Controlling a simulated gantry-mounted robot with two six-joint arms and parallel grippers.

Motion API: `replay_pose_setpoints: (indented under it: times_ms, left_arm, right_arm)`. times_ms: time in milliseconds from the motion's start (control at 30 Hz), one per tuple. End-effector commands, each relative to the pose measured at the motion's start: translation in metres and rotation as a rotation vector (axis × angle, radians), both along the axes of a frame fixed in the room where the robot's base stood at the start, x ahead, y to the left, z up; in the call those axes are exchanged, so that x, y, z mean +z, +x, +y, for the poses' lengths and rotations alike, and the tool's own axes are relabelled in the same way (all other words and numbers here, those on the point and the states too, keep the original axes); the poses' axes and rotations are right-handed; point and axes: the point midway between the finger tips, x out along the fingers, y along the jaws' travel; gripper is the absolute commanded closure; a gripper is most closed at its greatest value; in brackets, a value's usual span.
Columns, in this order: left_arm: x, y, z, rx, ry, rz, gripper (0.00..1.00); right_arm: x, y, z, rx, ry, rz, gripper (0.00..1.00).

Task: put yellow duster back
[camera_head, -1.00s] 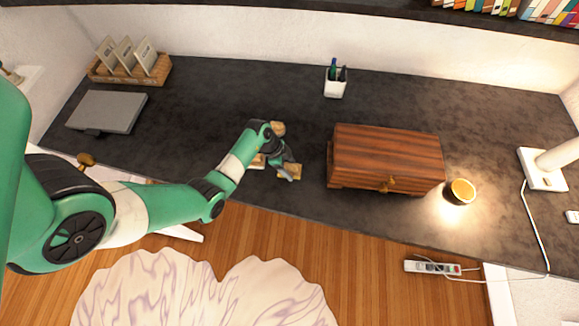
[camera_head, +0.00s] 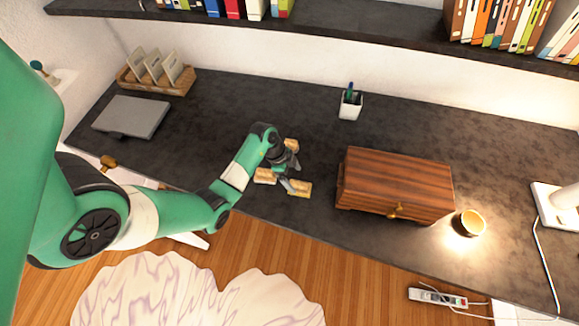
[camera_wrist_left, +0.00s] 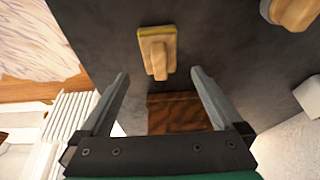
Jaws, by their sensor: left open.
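The yellow duster, a small wooden block with a grip and a yellow edge (camera_wrist_left: 157,37), lies on the dark desk. It appears to be the front-right block (camera_head: 301,189) in the head view. My left gripper (camera_head: 291,176) is open and empty above the desk, close to this block. In the left wrist view the block shows just beyond and between the fingertips (camera_wrist_left: 160,74), apart from them. Another wooden block (camera_head: 291,145) lies behind, also at the top right of the wrist view (camera_wrist_left: 292,12). A third (camera_head: 265,176) lies left, partly covered. My right gripper is out of view.
A wooden chest (camera_head: 395,182) stands right of the blocks; its dark brown surface shows in the wrist view (camera_wrist_left: 178,112). A pen cup (camera_head: 350,105) stands behind. A closed laptop (camera_head: 131,116) and a file rack (camera_head: 157,82) are left. A lit candle (camera_head: 470,223) stands right.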

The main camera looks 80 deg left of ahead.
Motion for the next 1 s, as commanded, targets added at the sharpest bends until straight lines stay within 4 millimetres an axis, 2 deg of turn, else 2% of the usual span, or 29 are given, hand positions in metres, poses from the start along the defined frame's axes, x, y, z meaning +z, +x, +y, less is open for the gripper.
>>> replay_pose_setpoints:
  times_ms: [33, 100, 267, 733, 800, 867, 967, 1000]
  left_arm:
    - [0.016, -0.004, 0.004, 0.004, 0.003, -0.004, 0.00]
    - [0.029, -0.009, 0.006, 0.002, 0.002, -0.002, 0.00]
    - [0.049, -0.017, 0.009, 0.001, 0.000, -0.001, 0.00]
    - [0.053, -0.017, 0.010, -0.005, 0.002, -0.009, 0.00]
    - [0.061, -0.004, 0.010, -0.032, 0.019, -0.063, 0.00]
    - [0.078, 0.021, 0.007, -0.085, 0.050, -0.165, 0.00]
    - [0.135, 0.083, -0.005, -0.219, 0.138, -0.453, 0.00]
    - [0.169, 0.110, -0.014, -0.279, 0.181, -0.602, 0.00]
  right_arm:
    - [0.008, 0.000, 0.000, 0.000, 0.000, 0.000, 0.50]
    - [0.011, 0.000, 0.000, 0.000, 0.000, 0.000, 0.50]
    - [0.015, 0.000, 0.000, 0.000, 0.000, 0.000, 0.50]
    - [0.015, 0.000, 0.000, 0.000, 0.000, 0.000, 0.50]
    - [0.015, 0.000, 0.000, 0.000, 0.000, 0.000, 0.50]
    - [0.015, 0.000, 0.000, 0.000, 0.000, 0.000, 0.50]
    - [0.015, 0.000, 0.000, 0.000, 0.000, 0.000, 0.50]
    - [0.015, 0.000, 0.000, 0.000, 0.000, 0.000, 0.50]
